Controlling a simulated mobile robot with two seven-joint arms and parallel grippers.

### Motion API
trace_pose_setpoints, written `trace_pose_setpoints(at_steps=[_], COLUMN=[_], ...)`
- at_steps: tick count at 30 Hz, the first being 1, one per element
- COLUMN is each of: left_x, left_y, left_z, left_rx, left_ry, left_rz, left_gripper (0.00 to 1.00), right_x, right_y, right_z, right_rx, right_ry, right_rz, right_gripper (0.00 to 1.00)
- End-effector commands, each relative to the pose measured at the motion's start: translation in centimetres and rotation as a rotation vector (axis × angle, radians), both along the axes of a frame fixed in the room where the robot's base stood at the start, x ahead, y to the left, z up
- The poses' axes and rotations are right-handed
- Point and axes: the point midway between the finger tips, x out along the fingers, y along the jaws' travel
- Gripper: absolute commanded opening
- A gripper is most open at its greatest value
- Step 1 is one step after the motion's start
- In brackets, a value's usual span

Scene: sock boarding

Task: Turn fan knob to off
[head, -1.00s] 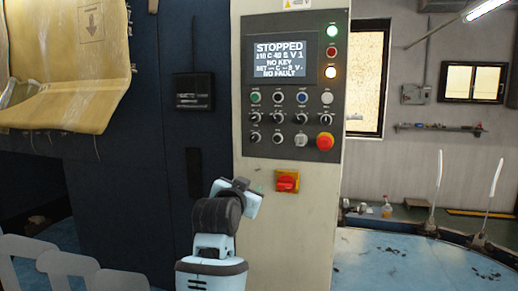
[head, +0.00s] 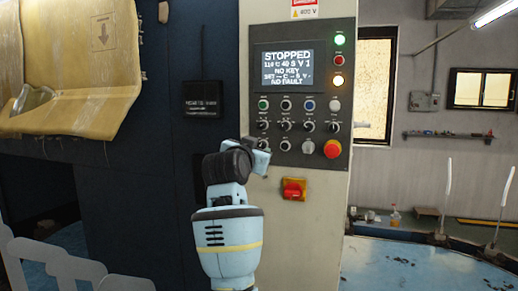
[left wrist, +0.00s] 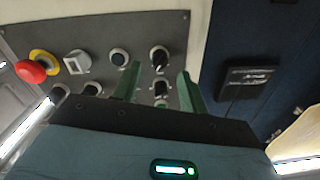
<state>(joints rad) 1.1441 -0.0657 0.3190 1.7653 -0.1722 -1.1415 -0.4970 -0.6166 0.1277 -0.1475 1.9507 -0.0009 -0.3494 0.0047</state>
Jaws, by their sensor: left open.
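The control panel (head: 295,100) on the pale cabinet has rows of buttons and black rotary knobs. Their labels are too small to read, so I cannot tell which is the fan knob. My left gripper (head: 260,156) is at the panel's lower left corner, partly hiding the lower-left knob (head: 263,144). In the left wrist view the panel is upside down. My left gripper (left wrist: 158,88) is open and empty there, with a black knob (left wrist: 159,60) showing between its green fingers. Another knob shows partly below it. I cannot tell whether a finger touches either. My right gripper is in neither current view.
The panel also has a red emergency button (head: 333,149) and a lit screen (head: 287,71) reading STOPPED. A red rotary switch (head: 293,189) on a yellow plate sits below.

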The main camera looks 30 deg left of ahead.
Motion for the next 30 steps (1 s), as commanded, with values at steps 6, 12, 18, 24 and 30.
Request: trace_pose_setpoints(at_steps=[6, 12, 18, 24, 30], left_x=[2.3, 3.2, 3.3, 3.3, 3.3], left_y=[0.7, 0.9, 1.0, 0.9, 0.9], left_z=[0.1, 0.0, 0.0, 0.0, 0.0], left_rx=[0.000, 0.000, 0.000, 0.000, 0.000], left_ry=[0.000, 0.000, 0.000, 0.000, 0.000], left_rz=[0.000, 0.000, 0.000, 0.000, 0.000], left_gripper=[0.43, 0.43, 0.43, 0.31, 0.05], right_x=[0.1, 0.2, 0.2, 0.2, 0.2], right_y=[0.0, 0.0, 0.0, 0.0, 0.0], right_z=[0.1, 0.2, 0.2, 0.2, 0.2], right_rx=[0.000, 0.000, 0.000, 0.000, 0.000], right_ry=[-0.004, -0.005, -0.006, -0.006, -0.006], right_rz=[-0.001, 0.000, 0.000, 0.000, 0.000], right_gripper=[0.00, 0.00, 0.00, 0.00, 0.00])
